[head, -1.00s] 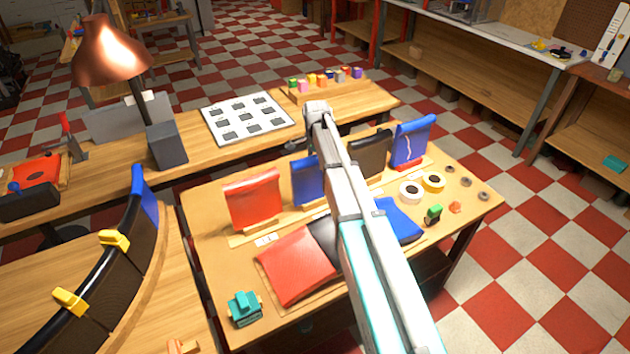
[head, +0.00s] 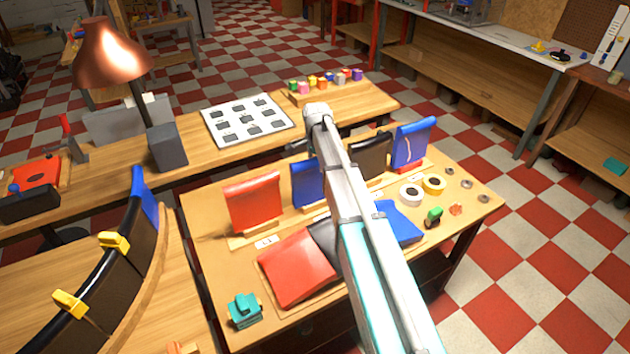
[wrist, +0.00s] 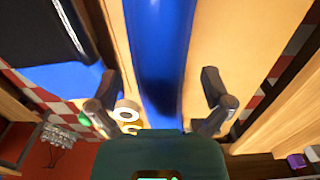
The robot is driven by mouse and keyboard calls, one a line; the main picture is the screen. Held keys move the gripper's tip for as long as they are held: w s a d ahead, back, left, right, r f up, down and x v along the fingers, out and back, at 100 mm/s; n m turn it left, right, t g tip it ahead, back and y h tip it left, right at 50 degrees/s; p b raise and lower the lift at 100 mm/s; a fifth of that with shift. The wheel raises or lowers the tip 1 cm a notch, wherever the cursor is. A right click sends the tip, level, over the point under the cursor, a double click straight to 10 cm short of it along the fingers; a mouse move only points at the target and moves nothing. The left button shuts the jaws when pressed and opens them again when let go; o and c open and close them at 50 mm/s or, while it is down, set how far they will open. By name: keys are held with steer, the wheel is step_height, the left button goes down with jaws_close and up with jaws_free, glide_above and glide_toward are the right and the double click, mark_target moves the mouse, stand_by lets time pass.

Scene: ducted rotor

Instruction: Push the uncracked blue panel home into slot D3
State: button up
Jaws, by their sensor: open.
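An upright blue panel (head: 305,182) stands in the rack row, partly hidden behind my arm; no crack shows on its visible part. Another upright blue panel (head: 412,143) at the row's right end carries a pale crack line. A third blue panel (head: 402,224) lies flat at the front, partly covered by my arm. In the wrist view my gripper (wrist: 160,75) is open, its fingers on either side of a blue panel (wrist: 160,35), with gaps on both sides. My arm hides the gripper in the head view. The curved frame (head: 120,280) at left ends in a blue piece (head: 145,195); slot D3 cannot be identified.
Red panels stand (head: 252,202) and lie (head: 297,266) on the table; a black panel (head: 371,156) stands behind my arm. Tape rolls (head: 411,194), a green item (head: 433,216) and a teal clamp (head: 244,310) lie about. A copper lamp (head: 110,52) rises at left. Yellow clips (head: 114,241) sit on the curved frame.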

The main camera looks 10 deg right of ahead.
steer(key=c, duration=1.1)
steer(key=shift+c, duration=0.2)
steer(key=shift+r+p, duration=0.7)
steer(key=shift+p, duration=0.05)
steer(key=shift+r+p, duration=2.3)
